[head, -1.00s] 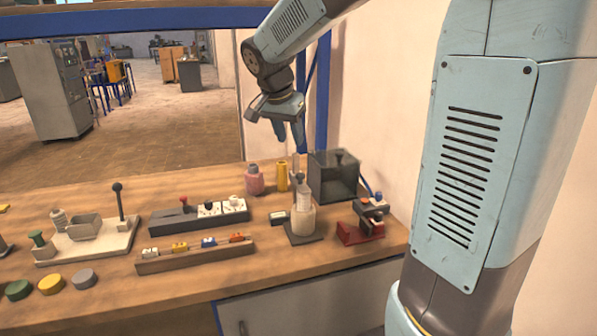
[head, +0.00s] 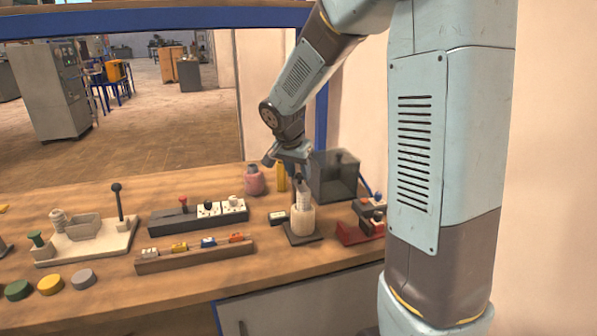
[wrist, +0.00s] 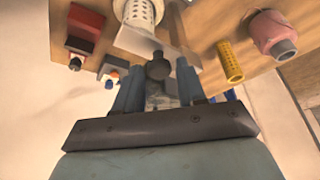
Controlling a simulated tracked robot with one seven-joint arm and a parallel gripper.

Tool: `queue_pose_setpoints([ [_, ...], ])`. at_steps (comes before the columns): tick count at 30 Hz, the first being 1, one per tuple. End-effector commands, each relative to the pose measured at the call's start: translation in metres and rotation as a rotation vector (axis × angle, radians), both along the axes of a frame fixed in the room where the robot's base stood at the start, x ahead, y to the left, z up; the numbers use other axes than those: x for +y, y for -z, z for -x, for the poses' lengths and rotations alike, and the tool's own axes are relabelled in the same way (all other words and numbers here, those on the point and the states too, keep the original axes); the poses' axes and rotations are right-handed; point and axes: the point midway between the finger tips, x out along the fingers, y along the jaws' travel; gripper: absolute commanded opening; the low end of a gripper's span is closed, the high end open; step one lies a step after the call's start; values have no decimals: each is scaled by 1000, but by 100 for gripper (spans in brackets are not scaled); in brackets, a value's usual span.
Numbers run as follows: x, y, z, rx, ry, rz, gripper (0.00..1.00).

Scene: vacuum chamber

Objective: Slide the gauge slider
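No part is marked as the gauge slider, so I cannot tell for certain which it is. A white ribbed cylinder (head: 303,213) stands upright on a dark base near the right of the bench. It also shows in the wrist view (wrist: 140,12). My gripper (head: 296,165) is above and behind it, and its fingertips are hard to make out there. In the wrist view my gripper (wrist: 160,66) is open, its two blue fingers apart. A dark round knob (wrist: 158,69) shows between them. I cannot tell whether they touch it.
A dark translucent box (head: 337,178) stands behind right, with a red device (head: 352,233) in front. A pink bottle (head: 254,181) and yellow cylinder (head: 281,177) stand behind left. A wooden rail with coloured blocks (head: 195,257) lies left.

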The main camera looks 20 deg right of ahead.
Motion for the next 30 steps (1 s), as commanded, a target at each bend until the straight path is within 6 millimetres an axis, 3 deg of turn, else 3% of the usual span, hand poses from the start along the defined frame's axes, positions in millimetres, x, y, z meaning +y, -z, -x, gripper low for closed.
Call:
queue_pose_setpoints([
  [10,-1,3,-1,0,0,0,39],
  [22,0,2,-1,0,0,0,1],
  [30,0,2,-1,0,-1,0,0],
])
